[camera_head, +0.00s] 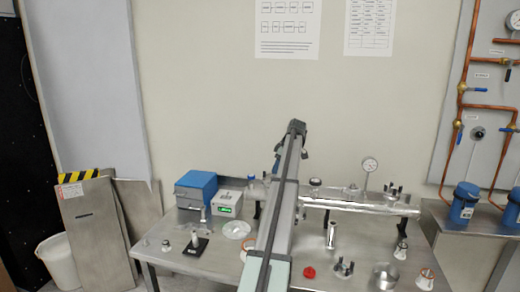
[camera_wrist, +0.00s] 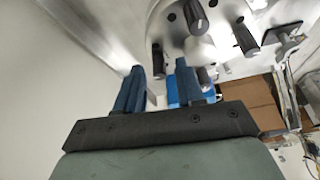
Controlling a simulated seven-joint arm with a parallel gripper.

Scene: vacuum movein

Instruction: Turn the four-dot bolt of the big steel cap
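A large round steel part, apparently the big steel cap (camera_wrist: 218,44), fills the upper middle of the wrist view. Dark bolt-like knobs stand out from it: one near the top (camera_wrist: 194,17) and one to the right (camera_wrist: 245,39). No dot marks are readable on them, so I cannot tell which is the four-dot bolt. My gripper (camera_wrist: 160,68) has two blue fingers with a clear gap between them. A dark knob (camera_wrist: 157,60) shows behind this gap; contact cannot be judged. In the head view my arm hides the area around my gripper.
The steel bench (camera_head: 185,262) carries a blue box (camera_head: 201,188), a small instrument with a green display (camera_head: 227,203), a red knob (camera_head: 309,272) and a steel cylinder (camera_head: 385,276).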

